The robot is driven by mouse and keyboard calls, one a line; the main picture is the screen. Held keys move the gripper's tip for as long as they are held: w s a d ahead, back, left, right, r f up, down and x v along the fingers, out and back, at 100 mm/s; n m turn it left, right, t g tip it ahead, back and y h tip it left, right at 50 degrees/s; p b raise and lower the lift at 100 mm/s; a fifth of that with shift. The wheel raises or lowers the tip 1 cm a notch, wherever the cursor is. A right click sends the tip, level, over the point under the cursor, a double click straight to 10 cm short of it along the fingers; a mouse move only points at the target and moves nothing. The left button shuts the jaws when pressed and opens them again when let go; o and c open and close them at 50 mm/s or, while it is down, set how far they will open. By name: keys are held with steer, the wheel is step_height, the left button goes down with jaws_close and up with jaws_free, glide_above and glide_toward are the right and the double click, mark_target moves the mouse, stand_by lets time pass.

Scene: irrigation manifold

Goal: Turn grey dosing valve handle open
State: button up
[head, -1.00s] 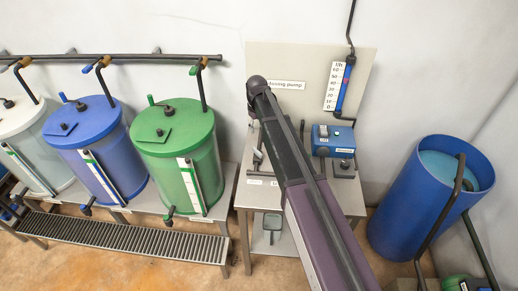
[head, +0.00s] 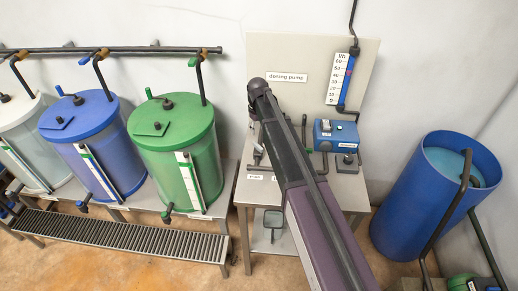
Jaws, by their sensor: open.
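My arm reaches up from the bottom of the head view to the dosing pump table (head: 240,195). It covers the middle of that table. My gripper is hidden behind my arm, so I cannot see its fingers or whether it touches anything. Dark pipework (head: 258,157) stands on the left of the table, just left of my arm, with small white labels in front of it. I cannot make out the grey dosing valve handle there or its angle. The blue dosing pump (head: 336,133) sits on the table right of my arm.
A back panel (head: 300,55) carries a "dosing pump" sign and a flow gauge (head: 341,79). Green (head: 172,128), blue (head: 82,120) and white tanks stand left, behind a floor grate (head: 120,234). A large blue barrel (head: 405,215) stands right. Floor between grate and table is narrow.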

mark_target(258, 146)
steer(key=shift+f+b, duration=4.3)
steer(key=shift+f, duration=0.3)
jaws_close()
